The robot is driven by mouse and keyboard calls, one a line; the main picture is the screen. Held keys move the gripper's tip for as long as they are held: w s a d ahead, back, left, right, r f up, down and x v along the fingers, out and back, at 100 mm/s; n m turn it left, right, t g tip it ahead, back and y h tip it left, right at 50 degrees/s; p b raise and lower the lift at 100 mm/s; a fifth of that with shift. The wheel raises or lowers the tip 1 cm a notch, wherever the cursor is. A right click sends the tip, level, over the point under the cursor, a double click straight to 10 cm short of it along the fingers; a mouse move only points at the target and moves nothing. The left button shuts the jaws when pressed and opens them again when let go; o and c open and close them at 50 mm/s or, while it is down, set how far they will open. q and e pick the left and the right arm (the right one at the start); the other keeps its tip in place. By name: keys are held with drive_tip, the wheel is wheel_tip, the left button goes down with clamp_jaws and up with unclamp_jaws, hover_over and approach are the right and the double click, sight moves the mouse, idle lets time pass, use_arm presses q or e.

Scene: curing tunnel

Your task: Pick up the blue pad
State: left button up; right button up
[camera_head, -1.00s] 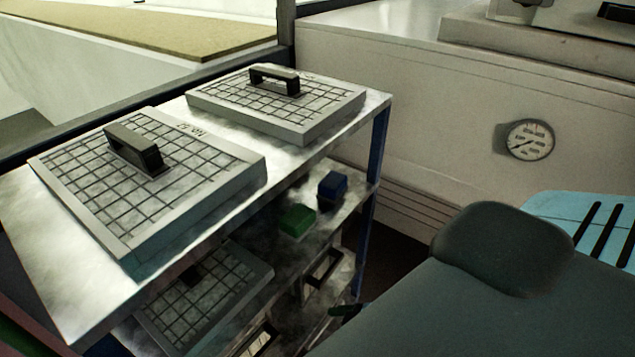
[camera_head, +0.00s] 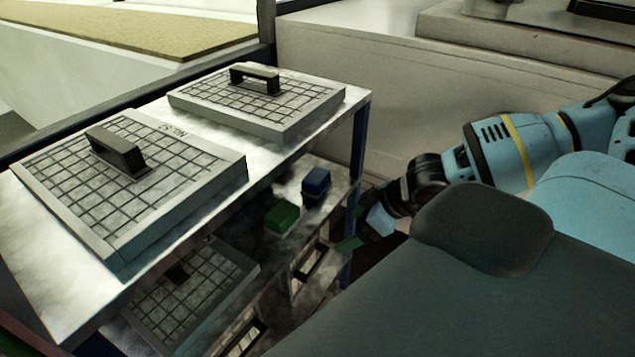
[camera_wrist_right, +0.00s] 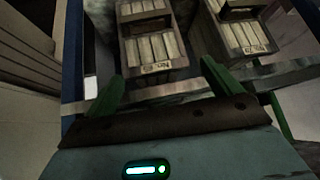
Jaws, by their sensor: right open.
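The blue pad (camera_head: 316,183) is a small block on the middle shelf of the rack in the head view, near the shelf's right end. A green pad (camera_head: 281,216) lies on the same shelf, nearer to me and to the left. My right gripper (camera_head: 349,244), with green fingers, is beside the rack's right post, lower in the picture than the blue pad and apart from it. In the right wrist view this gripper (camera_wrist_right: 162,88) is open with nothing between its fingers. The blue pad is not seen there. My left gripper is not in view.
The rack top (camera_head: 75,302) carries two gridded plates with black handles (camera_head: 118,152). Another gridded plate (camera_head: 190,295) lies on the middle shelf. In the right wrist view, boxes of pale bars (camera_wrist_right: 150,48) stand beyond a metal shelf edge (camera_wrist_right: 185,88).

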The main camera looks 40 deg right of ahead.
drive_tip(key=s+d+r+m+h, duration=0.1)
drive_tip(key=d+r+m+h, duration=0.1)
drive_tip(key=d+r, duration=0.5)
approach(323, 178)
drive_tip(key=f, duration=0.1)
drive_tip(key=w+f, duration=0.1)
drive_tip(key=f, duration=0.3)
drive_tip(key=shift+w+a+f+b, duration=0.15)
drive_tip(key=shift+w+a+b, duration=0.05)
drive_tip(key=shift+a+b, duration=0.2)
drive_tip(key=shift+w, duration=0.45)
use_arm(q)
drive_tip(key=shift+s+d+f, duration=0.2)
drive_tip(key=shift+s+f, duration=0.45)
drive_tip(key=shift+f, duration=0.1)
use_arm(e)
drive_tip(key=shift+w+a, duration=0.1)
drive_tip(key=shift+w, duration=0.15)
